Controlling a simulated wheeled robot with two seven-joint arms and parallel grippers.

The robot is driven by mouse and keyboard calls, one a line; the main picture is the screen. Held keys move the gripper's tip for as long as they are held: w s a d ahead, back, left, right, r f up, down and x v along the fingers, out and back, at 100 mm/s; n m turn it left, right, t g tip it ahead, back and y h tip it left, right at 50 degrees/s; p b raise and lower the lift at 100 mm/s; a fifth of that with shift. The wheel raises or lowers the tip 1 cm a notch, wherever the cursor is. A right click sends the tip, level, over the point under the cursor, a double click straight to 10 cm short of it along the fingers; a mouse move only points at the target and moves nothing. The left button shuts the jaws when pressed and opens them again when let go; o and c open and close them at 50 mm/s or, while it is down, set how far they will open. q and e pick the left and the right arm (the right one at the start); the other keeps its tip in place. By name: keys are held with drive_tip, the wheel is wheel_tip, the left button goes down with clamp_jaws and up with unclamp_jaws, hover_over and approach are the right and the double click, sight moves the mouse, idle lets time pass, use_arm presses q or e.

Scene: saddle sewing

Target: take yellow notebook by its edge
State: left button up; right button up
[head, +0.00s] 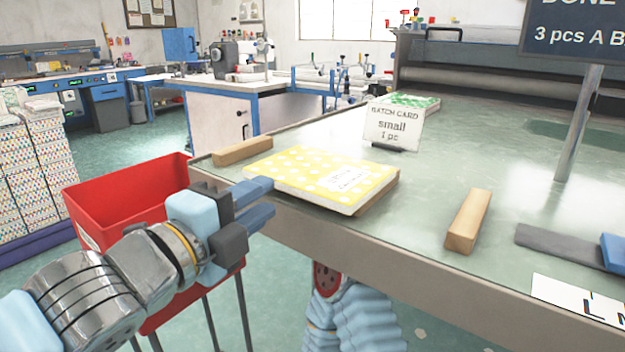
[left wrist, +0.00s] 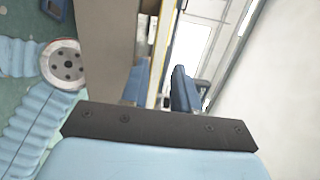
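The yellow notebook (head: 322,177) with white dots and a white label lies flat along the front edge of the table. A brown block-like piece shows under its right end. My left gripper (head: 271,197) is open and empty just off the table, at the notebook's near left edge. In the left wrist view its two fingers (left wrist: 160,88) stand apart. The notebook shows there as a thin yellow strip (left wrist: 155,62) in line with the gap between them. I cannot tell how deep the edge sits between the fingers. My right gripper is not in view.
Wooden blocks lie on the table (head: 430,185), one left (head: 243,151) and one right (head: 468,220) of the notebook. A batch card (head: 393,126) stands behind it, near a green notebook (head: 412,101). A red bin (head: 125,192) stands at left.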

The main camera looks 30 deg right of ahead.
sight(301, 170)
use_arm(q)
drive_tip(key=b+x, duration=0.1)
drive_tip(key=x, duration=0.5)
drive_tip(key=shift+f, duration=0.1)
drive_tip(key=x, duration=0.4)
drive_tip(key=shift+w+d+p, duration=0.1)
drive_tip(key=shift+d+p, duration=0.1)
drive_tip(key=shift+p, duration=0.1)
clamp_jaws()
